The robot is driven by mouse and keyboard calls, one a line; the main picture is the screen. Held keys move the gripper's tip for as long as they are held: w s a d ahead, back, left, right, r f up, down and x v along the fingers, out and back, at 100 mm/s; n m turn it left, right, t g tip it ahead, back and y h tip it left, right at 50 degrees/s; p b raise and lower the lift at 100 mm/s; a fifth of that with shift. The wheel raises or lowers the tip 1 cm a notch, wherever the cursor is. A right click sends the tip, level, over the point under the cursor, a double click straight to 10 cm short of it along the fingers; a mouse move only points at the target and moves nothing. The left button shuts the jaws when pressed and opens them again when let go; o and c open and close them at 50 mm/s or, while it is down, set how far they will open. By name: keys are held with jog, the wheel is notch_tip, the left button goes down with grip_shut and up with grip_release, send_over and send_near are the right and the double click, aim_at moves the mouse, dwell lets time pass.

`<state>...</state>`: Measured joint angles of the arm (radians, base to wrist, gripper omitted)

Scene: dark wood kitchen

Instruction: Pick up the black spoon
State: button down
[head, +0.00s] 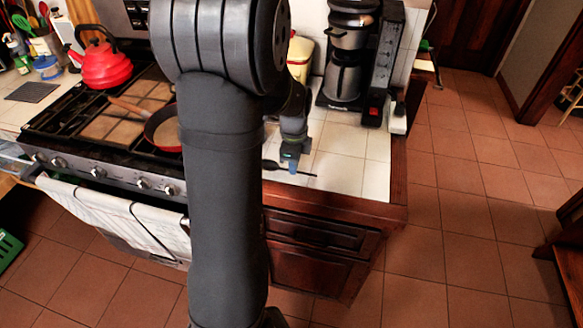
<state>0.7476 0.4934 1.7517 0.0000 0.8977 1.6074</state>
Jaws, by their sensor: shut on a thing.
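The black spoon (304,173) is a thin dark shape over the white tiled counter (352,178), to the right of the stove. Its thin end points right, and its left part shows beside my arm. My gripper (291,168) points down at the spoon and is shut on it near the middle of its visible length. I cannot tell whether the spoon touches the tiles or is slightly above them. My arm link crosses the middle of the view and hides part of the counter and stove.
A coffee machine (346,60) stands behind the gripper, with a yellow container (300,62) to its left. A red kettle (103,66) and a pan (163,130) are on the stove (75,125). Bare tiles lie to the right of the gripper, up to the counter's wooden edge.

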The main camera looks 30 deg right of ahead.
jog(key=r, duration=0.2)
jog(key=s+r, duration=0.1)
jog(key=shift+s+d, duration=0.1)
jog(key=shift+d, duration=0.15)
jog(key=s+d+r, duration=0.3)
jog(key=s+r, duration=0.3)
jog(key=s, duration=0.3)
jog(key=w+r+n, duration=0.5)
jog(key=w+n, duration=0.3)
jog(key=n, duration=0.1)
jog(key=w+r+n, duration=0.5)
jog(key=w+n, duration=0.3)
jog(key=n, duration=0.2)
jog(key=shift+w+d+r, duration=0.35)
